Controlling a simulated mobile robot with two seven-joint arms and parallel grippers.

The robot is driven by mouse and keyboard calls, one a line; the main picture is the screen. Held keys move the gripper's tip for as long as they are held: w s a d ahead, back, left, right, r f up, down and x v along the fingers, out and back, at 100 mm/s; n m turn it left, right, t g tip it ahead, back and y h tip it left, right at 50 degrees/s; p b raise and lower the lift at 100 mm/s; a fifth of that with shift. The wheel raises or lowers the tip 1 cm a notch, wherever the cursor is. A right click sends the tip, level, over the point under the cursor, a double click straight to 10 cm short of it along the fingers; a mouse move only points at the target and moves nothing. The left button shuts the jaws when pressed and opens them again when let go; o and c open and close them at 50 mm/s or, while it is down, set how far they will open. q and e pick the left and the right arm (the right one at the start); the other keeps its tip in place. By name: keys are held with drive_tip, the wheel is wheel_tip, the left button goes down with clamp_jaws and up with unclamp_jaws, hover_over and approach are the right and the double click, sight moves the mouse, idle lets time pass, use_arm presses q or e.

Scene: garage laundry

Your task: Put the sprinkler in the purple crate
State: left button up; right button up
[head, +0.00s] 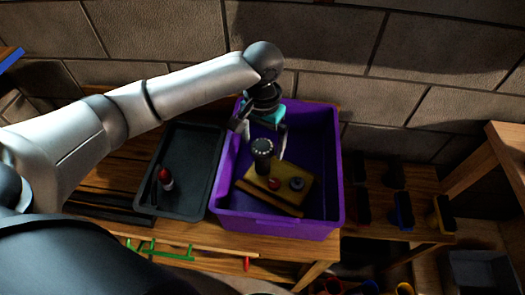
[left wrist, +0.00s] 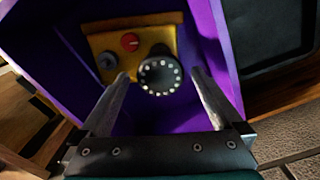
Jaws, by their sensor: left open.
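The sprinkler (head: 280,184) is a yellow block-like base with a red knob, a grey-blue knob and a dark upright head with a ring of pale dots. It is inside the purple crate (head: 281,222), within its walls, set at an angle. In the left wrist view the sprinkler (left wrist: 105,42) is seen from above. My left gripper (head: 262,137) reaches down into the crate, open and empty. Its fingertips (left wrist: 160,76) appear on either side of the dotted head, and I see no grip on it. The purple crate (left wrist: 212,28) surrounds it there. My right gripper is not in view.
A block wall (head: 330,60) rises behind. A lower wooden shelf with several dark brushes is to the right.

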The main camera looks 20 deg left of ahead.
use_arm(q)
drive_tip(key=shift+r, duration=2.3)
drive_tip(key=shift+r+p, duration=0.1)
drive_tip(key=shift+p, duration=0.25)
